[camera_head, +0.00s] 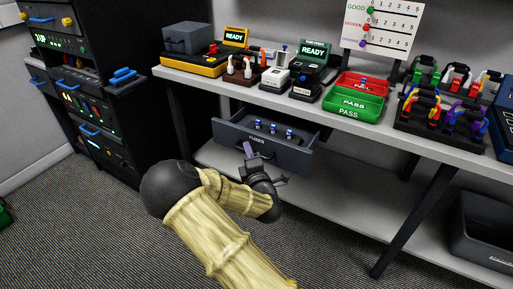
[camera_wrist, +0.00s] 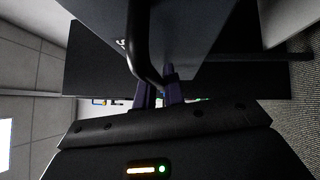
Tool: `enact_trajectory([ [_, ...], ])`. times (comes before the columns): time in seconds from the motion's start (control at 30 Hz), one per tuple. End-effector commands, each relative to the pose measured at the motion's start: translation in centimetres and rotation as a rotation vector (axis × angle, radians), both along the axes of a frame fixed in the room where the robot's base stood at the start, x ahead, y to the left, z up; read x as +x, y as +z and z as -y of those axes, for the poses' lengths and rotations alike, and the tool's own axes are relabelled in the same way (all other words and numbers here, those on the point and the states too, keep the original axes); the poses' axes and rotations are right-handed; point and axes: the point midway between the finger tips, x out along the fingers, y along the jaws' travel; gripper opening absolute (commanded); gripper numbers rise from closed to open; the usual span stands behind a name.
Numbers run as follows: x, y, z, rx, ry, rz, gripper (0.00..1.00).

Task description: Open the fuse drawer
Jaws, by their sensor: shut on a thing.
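The fuse drawer (camera_head: 291,152) is a dark grey drawer under the workbench, labelled FUSES on its front. It stands pulled out, and several small blue-topped fuses (camera_head: 273,128) show inside it. My gripper (camera_head: 248,150) is at the drawer's front face, near its left part. In the wrist view, the purple fingers of my gripper (camera_wrist: 159,93) are shut on the dark curved drawer handle (camera_wrist: 138,50). The drawer front (camera_wrist: 195,40) fills the upper middle of that view.
The bench top (camera_head: 215,79) above holds a yellow tester (camera_head: 205,64), red and green trays (camera_head: 352,107) and a rack of coloured cables (camera_head: 432,112). A lower shelf (camera_head: 345,187) runs beneath the drawer. A black equipment rack (camera_head: 95,100) stands left; a dark bin (camera_head: 485,230) sits right.

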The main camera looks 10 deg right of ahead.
Motion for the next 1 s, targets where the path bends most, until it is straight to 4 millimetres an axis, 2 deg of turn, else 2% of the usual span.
enact_trajectory([
  [0.43, -0.3, -0.1, -0.1, -0.001, -0.010, -0.004, 0.00],
  [0.47, -0.3, -0.1, -0.1, -0.001, -0.010, -0.004, 0.13],
  [0.5, -0.3, -0.1, -0.1, -0.001, -0.010, -0.004, 0.20],
  [0.83, -0.4, -0.1, -0.2, -0.001, -0.005, -0.001, 0.20],
  [1.0, -1.8, -0.3, 0.0, -0.001, -0.006, -0.004, 0.20],
])
